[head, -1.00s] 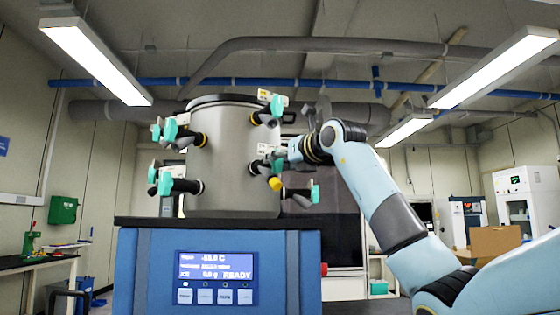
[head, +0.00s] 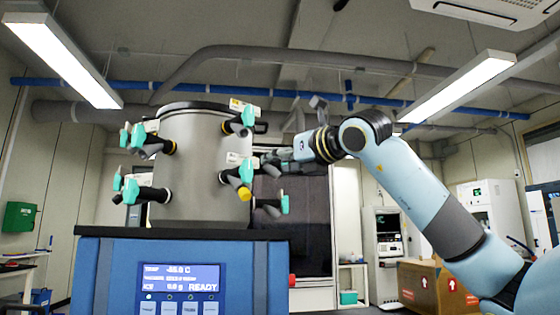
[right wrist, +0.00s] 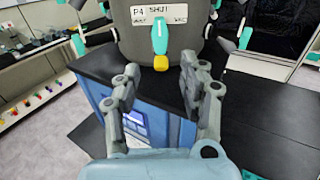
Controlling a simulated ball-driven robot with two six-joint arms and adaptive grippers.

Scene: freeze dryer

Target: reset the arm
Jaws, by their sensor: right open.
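My right arm comes in from the right in the head view, with its gripper (head: 272,160) beside the right side of the freeze dryer's grey drum (head: 200,180). In the right wrist view the gripper (right wrist: 160,85) has its two fingers spread apart with nothing between them. Ahead of the fingers is a port with a teal valve handle (right wrist: 159,36), a yellow tip (right wrist: 161,63) and a label reading P4 SHUT (right wrist: 158,14). The fingertips look apart from the handle. My left gripper is not in view.
The drum stands on a blue cabinet (head: 110,275) with a display reading READY (head: 180,277). Other teal-handled ports (head: 130,190) stick out around the drum. A cardboard box (head: 430,285) and white cabinets stand at the back right.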

